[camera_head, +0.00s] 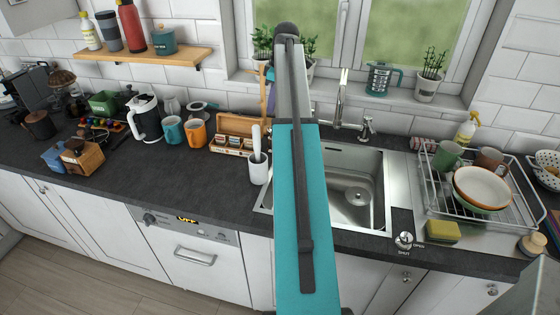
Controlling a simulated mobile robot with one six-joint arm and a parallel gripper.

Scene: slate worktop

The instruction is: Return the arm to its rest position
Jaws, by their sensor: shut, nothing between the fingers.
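My arm (302,190) rises from the bottom edge through the middle of the head camera view. Its teal link narrows to a grey part and a dark rounded joint (287,31) in front of the window. A dark bar runs along the link. My gripper does not show in this view. The arm hides part of the worktop, the wall and the left side of the sink (335,165).
The slate worktop (190,180) has bare room along its front left. A white utensil pot (259,172) stands close left of the arm. A dish rack (475,215) with bowls stands at right. A shelf (145,57) holds bottles.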

